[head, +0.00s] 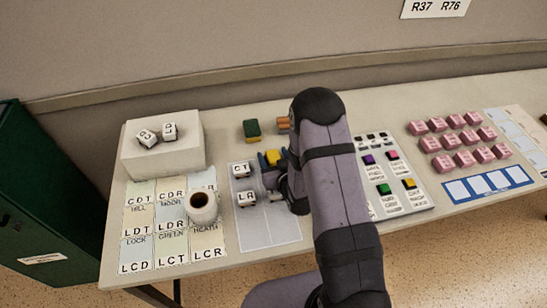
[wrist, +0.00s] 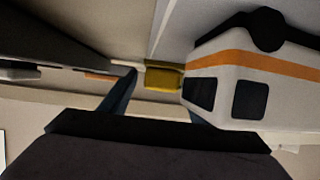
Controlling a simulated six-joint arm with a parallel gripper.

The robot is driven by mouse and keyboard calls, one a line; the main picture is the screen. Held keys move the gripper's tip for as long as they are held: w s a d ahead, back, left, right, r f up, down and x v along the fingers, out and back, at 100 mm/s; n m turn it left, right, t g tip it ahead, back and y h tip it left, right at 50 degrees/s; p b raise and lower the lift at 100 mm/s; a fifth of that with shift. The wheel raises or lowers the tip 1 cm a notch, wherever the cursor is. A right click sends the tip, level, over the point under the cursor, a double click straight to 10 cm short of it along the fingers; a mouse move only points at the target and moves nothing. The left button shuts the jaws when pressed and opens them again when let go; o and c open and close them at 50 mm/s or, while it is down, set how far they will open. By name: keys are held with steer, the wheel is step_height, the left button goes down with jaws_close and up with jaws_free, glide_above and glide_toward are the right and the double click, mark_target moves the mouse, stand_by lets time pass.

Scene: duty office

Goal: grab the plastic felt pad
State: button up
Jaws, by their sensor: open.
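A small yellow block (head: 274,157), which I take to be the felt pad, lies on the table at the back of the grey mat. In the wrist view this yellow block (wrist: 164,76) shows ahead, between the fingertips and toward the right one. My gripper (head: 273,160) is open, its blue fingers on either side of the block in the head view. I cannot tell whether they touch it. In the wrist view my gripper (wrist: 156,88) shows spread fingers, the right one partly hidden by a white toy vehicle.
That orange-striped vehicle (wrist: 245,75) is close on the right. Lettered vehicles, CT (head: 241,169) and LA (head: 246,199), stand left of my gripper. A green-and-yellow block (head: 251,129) and brown pieces (head: 284,123) lie behind. A cup (head: 202,207) stands left; a button panel (head: 395,185) lies right.

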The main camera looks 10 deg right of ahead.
mark_target(274, 155)
steer(key=c, duration=1)
steer(key=shift+r, duration=0.15)
steer(key=shift+r+b, duration=0.45)
steer(key=shift+r, duration=4.4)
